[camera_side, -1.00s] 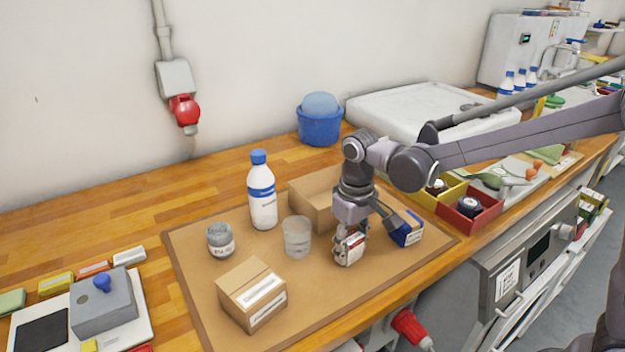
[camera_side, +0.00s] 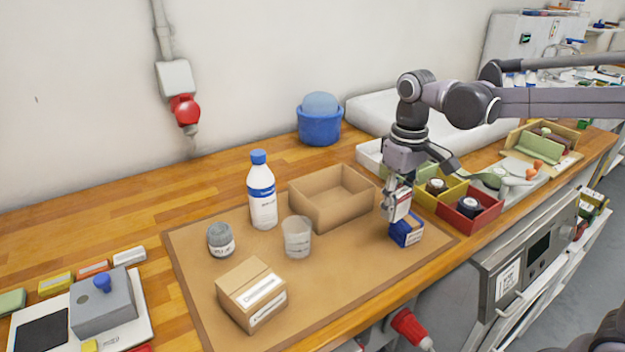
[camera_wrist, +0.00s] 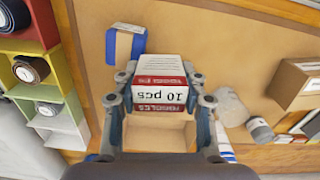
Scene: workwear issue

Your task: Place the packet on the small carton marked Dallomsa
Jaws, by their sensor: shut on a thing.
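My gripper (camera_side: 396,208) is shut on a white and red packet (camera_wrist: 160,82) and holds it up off the board. Its face in the wrist view reads "10 pcs". A small blue and white carton (camera_side: 406,232) stands on the board just below the packet in the side view. In the wrist view this carton (camera_wrist: 125,43) lies up and left of the packet, not directly under it. A brown carton with a white label (camera_side: 252,295) stands at the board's front left. I cannot read the name on either carton.
An open cardboard box (camera_side: 331,197), a clear cup (camera_side: 297,237), a white bottle with a blue cap (camera_side: 262,192) and a grey jar (camera_side: 221,240) stand on the brown board. Red (camera_side: 470,221) and yellow bins are at the right. The board's front middle is clear.

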